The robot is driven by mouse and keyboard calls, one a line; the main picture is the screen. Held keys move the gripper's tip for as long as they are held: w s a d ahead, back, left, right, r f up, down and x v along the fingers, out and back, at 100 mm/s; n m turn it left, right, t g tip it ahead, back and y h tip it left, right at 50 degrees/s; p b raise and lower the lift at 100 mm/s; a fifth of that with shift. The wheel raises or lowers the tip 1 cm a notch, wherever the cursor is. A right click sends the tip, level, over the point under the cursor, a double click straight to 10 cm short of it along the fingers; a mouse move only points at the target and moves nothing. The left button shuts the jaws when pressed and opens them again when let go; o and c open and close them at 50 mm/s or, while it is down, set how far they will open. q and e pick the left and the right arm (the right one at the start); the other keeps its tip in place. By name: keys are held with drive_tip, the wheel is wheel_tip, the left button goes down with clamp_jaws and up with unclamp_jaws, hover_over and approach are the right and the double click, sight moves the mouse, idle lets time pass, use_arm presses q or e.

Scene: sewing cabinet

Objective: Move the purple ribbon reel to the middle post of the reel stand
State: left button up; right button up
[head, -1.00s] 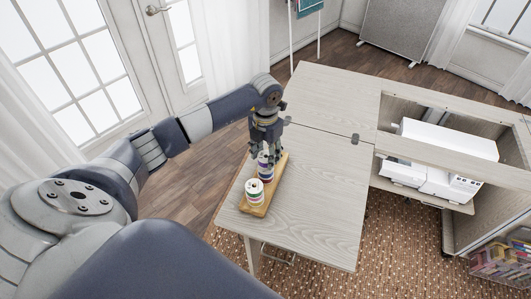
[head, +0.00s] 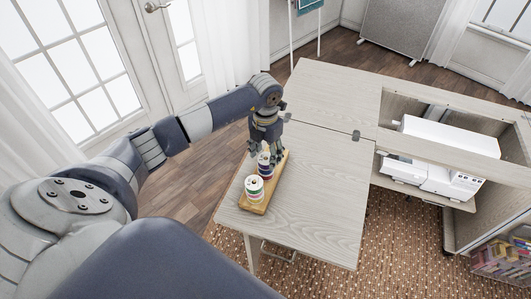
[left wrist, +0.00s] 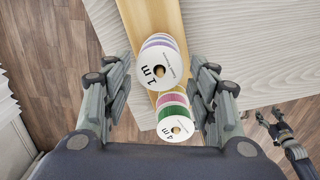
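The purple ribbon reel (left wrist: 160,62) shows in the left wrist view with a white face marked "1 m". It sits on the wooden reel stand (left wrist: 150,14), behind the pink and green reel in the head view. My left gripper (head: 264,155) is above the stand. Its fingers are spread on both sides of the purple reel, with gaps visible in the left wrist view (left wrist: 162,92). The posts are mostly hidden by the reels and gripper.
A pink and green reel (head: 254,187), marked "4 m", sits on the stand's near end. The stand lies along the left edge of the cabinet's table top (head: 315,190). The table right of it is clear. A white sewing machine (head: 447,137) is in the cabinet opening.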

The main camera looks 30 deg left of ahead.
idle(0.3)
use_arm(q)
wheel_tip(320, 180, up, 12)
idle(0.5)
idle(0.4)
